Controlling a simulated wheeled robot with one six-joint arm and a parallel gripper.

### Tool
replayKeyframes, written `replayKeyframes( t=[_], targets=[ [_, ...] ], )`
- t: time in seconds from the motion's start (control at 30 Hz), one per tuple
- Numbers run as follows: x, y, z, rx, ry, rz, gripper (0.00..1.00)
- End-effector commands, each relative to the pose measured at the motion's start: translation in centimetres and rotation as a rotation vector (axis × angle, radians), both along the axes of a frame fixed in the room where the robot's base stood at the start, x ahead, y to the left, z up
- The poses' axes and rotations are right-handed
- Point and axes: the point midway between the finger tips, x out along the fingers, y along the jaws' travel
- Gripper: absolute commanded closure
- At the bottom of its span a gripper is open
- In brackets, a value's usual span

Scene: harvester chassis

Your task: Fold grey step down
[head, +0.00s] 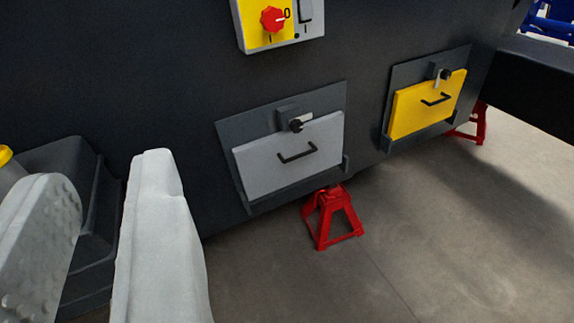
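The grey step (290,160) is a flat light-grey panel, folded up against a dark grey backing plate on the chassis, slightly right of centre. A black bar handle (298,153) is on its face. At its top edge is a latch (297,124) with a black knob and a pale lever pointing right. My gripper (98,175) shows at the lower left as two pale grey fingers, one with a studded inner pad. The fingers are wide apart with nothing visible between them. They are left of the step and appear clear of it.
A yellow step (426,106) with its own handle and latch is folded up to the right. A red switch (272,19) on a yellow panel is above. Red stands (332,216) are under the dark chassis (165,90). The concrete floor (440,240) is clear at the lower right.

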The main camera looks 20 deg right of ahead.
Motion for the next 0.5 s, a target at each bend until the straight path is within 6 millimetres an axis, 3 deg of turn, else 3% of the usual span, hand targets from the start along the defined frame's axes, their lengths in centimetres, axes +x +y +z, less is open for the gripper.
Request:
replayKeyframes(
  t=[0.1,0.5],
  targets=[
    [3.6,-0.8,-1.8,0.099,0.014,-0.025,0.81],
    [13.7,-4.0,-8.6,0.445,0.016,-0.119,0.81]
  ],
)
